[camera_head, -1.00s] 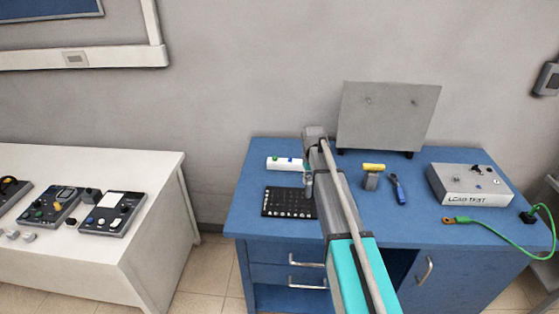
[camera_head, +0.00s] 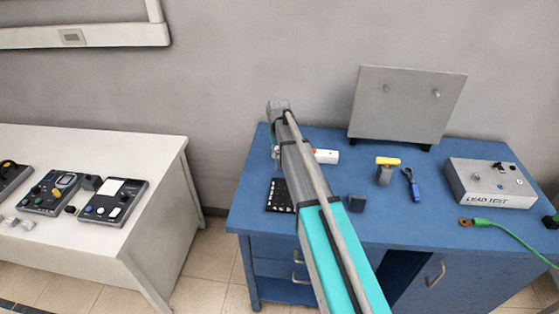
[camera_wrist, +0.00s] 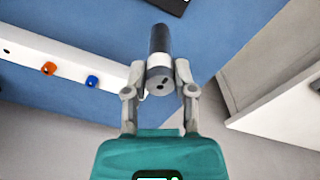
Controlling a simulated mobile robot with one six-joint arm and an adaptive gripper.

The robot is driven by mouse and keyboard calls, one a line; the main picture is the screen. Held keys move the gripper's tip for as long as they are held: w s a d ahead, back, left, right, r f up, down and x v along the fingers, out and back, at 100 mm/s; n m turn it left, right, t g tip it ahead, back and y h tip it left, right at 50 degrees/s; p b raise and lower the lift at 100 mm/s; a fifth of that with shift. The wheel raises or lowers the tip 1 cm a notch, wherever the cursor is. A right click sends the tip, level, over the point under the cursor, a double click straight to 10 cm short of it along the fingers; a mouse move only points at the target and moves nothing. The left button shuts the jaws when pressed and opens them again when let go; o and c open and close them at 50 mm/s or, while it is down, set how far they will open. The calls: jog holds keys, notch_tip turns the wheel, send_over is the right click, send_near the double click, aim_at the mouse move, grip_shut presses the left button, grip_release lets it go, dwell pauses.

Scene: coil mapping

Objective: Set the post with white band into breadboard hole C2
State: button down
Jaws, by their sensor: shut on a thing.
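The post with white band (camera_wrist: 159,42) is between the two fingertips of my gripper (camera_wrist: 160,76) in the wrist view. It has a dark upper part, a white band near the fingers and a grey end face toward the camera. My gripper is shut on it. The black breadboard (camera_head: 277,197) lies on the blue bench at its left side; my arm covers its right part, so hole C2 cannot be made out. In the wrist view only a dark corner, likely of the breadboard (camera_wrist: 172,4), shows at the top. In the head view my arm hides the held post.
A white rack (camera_head: 326,156) stands behind the breadboard; the wrist view shows its orange and blue pieces. A small dark block (camera_head: 357,203), a yellow-topped tool (camera_head: 386,170), a blue tool (camera_head: 412,186), a LEAD TEST box (camera_head: 490,184) and an upright grey panel (camera_head: 405,105) occupy the bench.

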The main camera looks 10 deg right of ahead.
jog(key=shift+s+a, duration=0.15)
jog(key=shift+a, duration=0.1)
jog(key=shift+s+r, duration=0.15)
jog(key=shift+s, duration=0.05)
jog(key=s+r+p, duration=0.5)
jog(key=s+p, duration=0.1)
jog(key=s, duration=0.6)
jog(key=shift+s+a+r, duration=0.15)
jog(key=shift+s+r, duration=0.15)
jog(key=shift+r, duration=0.1)
jog(key=shift+f, duration=0.2)
jog(key=shift+f+b, duration=2.1)
jog(key=shift+b, duration=0.2)
jog(key=shift+f, duration=0.2)
jog(key=shift+f+b, duration=0.7)
jog(key=shift+b, duration=0.2)
jog(key=shift+f+b, duration=0.65)
